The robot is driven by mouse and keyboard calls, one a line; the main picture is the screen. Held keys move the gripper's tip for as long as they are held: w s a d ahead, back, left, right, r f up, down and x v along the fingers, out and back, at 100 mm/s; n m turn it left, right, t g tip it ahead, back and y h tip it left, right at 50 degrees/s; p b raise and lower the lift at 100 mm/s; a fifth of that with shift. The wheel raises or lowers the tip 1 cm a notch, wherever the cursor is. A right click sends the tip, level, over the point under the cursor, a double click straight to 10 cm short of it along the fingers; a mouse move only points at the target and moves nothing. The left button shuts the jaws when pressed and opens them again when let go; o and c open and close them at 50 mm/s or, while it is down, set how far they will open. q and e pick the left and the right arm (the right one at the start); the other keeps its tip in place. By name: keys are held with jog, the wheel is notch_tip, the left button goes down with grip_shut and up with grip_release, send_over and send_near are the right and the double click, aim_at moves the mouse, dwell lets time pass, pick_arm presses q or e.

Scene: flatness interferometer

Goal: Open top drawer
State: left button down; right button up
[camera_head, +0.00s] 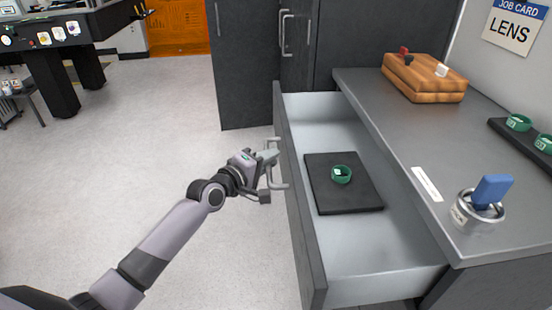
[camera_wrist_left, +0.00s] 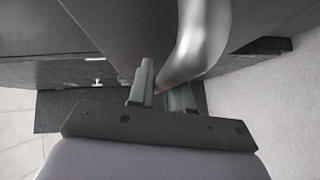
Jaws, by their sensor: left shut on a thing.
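The top drawer (camera_head: 350,265) is pulled well out of the grey cabinet (camera_head: 400,135) in the head view. Its inside shows, with a black mat (camera_head: 355,200) and a green ring (camera_head: 341,174) lying on the mat. My left gripper (camera_head: 272,165) is at the drawer's front, shut on the drawer handle (camera_head: 277,186). In the left wrist view the curved metal handle (camera_wrist_left: 190,45) passes between the fingers of the left gripper (camera_wrist_left: 163,90). My right gripper is not in view.
Tall dark cabinets (camera_head: 250,70) stand behind. The floor (camera_head: 150,140) left of the drawer is clear.

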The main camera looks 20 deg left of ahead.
pick_arm(q)
jog(key=s+a+b, duration=0.1)
jog(key=s+a, duration=0.1)
jog(key=a, duration=0.4)
jog(key=shift+s, duration=0.3)
jog(key=c, duration=1.1)
grip_release()
jog(key=shift+c, duration=0.2)
jog(key=p+v, duration=0.1)
jog(key=v, duration=0.6)
jog(key=shift+s, duration=0.1)
